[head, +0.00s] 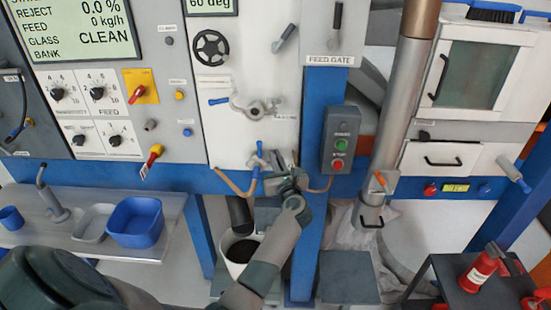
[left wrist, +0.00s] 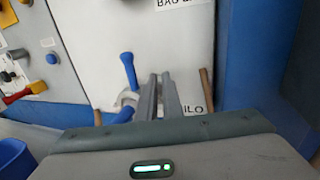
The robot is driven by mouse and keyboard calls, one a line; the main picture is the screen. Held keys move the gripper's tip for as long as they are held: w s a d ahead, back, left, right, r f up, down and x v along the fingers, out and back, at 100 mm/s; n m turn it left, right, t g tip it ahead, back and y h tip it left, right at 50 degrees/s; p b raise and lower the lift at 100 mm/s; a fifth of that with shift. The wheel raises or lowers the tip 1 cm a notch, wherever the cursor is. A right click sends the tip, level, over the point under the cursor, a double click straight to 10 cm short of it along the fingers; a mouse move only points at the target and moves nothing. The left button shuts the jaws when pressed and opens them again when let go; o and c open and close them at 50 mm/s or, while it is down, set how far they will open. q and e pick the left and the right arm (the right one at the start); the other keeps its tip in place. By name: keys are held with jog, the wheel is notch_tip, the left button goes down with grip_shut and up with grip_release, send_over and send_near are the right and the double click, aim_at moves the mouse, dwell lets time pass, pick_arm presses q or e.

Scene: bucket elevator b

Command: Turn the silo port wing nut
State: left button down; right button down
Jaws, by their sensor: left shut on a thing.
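The silo port clamp shows in the left wrist view as a pale grey ring (left wrist: 127,101) with an upright blue lever (left wrist: 129,72). In the head view its blue lever (head: 260,149) rises just left of my left gripper (head: 279,162). In the left wrist view the two grey fingers of my left gripper (left wrist: 163,95) are close together just right of the clamp, beside the partly covered silo label (left wrist: 195,107). The left gripper is shut on the wing nut, which the fingers hide. My right gripper is in neither view.
A similar clamp (head: 254,108) with a blue lever sits above on the white panel. Tan bent rods (head: 236,184) flank the lower port. A bucket (head: 240,254) with dark contents stands below. A blue post (head: 310,130) with a button box (head: 341,140) is close on the right.

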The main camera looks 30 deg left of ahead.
pick_arm(q)
jog(key=shift+d, duration=0.1)
dwell(0.8)
jog(key=c, duration=1.6)
grip_release()
jog(key=shift+w, duration=0.1)
jog(key=shift+c, duration=0.2)
